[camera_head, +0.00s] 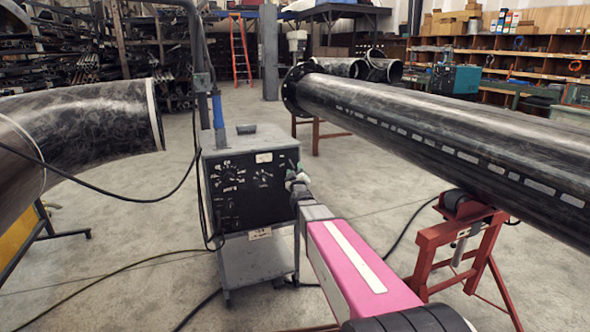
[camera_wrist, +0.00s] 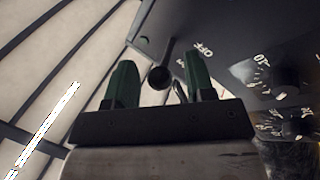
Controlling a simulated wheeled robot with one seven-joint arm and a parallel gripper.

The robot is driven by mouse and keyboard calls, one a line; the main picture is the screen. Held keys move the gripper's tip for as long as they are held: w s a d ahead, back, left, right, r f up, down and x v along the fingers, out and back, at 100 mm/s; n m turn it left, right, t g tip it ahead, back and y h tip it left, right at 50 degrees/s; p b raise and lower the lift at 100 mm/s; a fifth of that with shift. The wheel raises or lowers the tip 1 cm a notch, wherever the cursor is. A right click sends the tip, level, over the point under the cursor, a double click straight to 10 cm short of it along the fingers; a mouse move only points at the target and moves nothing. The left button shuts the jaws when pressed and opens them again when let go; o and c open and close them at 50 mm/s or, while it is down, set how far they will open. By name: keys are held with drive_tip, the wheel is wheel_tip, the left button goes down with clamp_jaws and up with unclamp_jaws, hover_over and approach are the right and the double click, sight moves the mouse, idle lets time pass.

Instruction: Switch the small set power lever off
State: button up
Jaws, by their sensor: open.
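The power lever (camera_wrist: 159,77) is a short dark stem with a round black knob, on the dark front panel of the grey welding set (camera_head: 245,185). A white OFF label (camera_wrist: 204,50) is printed to the right of the lever in the wrist view. My gripper (camera_head: 297,182) is at the panel's right edge in the head view. In the wrist view its two green fingers (camera_wrist: 158,66) stand apart, with the knob showing between them. I cannot tell whether either finger touches the lever. My gripper hides the lever in the head view.
Dials (camera_wrist: 287,77) sit on the panel to the right in the wrist view. A long black pipe (camera_head: 430,125) rests on a red stand (camera_head: 460,250) at right. A bent pipe (camera_head: 80,130) is at left. Cables (camera_head: 100,268) lie on the floor.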

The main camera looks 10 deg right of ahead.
drive_tip(key=shift+x, duration=1.05)
clamp_jaws()
drive_tip(key=shift+w+f+t, duration=0.15)
drive_tip(key=shift+f+t, duration=0.2)
drive_tip(key=shift+t, duration=0.15)
drive_tip(key=shift+m+t, duration=0.4)
